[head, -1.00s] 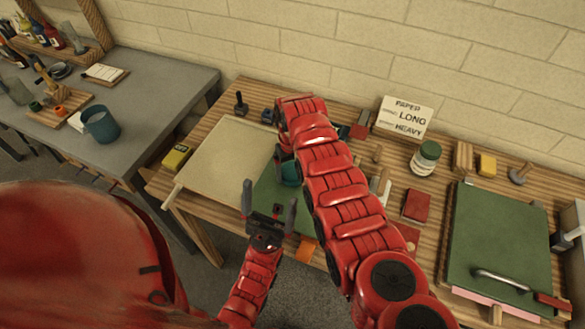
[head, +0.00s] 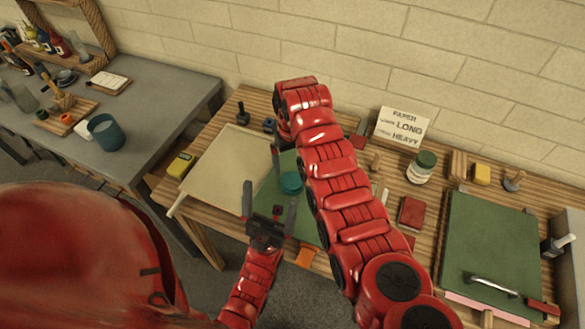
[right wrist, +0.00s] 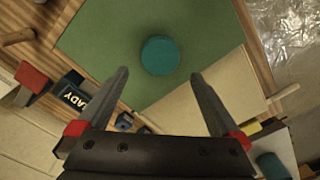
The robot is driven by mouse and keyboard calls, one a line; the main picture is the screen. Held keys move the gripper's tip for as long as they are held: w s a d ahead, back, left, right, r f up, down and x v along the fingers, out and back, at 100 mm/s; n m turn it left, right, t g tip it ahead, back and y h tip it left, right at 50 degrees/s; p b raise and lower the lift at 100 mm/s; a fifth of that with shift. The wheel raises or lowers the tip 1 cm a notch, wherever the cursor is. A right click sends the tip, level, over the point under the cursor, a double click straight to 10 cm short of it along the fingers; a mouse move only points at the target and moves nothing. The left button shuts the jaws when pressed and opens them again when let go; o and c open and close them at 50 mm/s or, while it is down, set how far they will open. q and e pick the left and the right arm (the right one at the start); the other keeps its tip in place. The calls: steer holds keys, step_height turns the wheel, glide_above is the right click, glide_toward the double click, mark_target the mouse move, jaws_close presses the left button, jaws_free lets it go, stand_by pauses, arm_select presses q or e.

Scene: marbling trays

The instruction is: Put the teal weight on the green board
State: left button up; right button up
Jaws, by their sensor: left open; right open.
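The teal weight (head: 291,182), a short round disc, rests on the green board (head: 270,188) at the middle of the wooden table. In the right wrist view the weight (right wrist: 160,57) lies flat on the green board (right wrist: 105,48), apart from both fingers. My right gripper (right wrist: 160,75) is open and empty above it; in the head view it is mostly hidden by my right arm. My left gripper (head: 269,197) is open and empty, low in front of the board.
A cream board (head: 222,165) lies left of the green one. Another large green panel (head: 490,235) with a metal-handled tool lies at the right. A sign (head: 402,127), a jar (head: 421,167) and a red block (head: 411,213) stand between. A teal cup (head: 104,132) is on the grey table.

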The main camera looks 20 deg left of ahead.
steer(key=shift+r, duration=1.5)
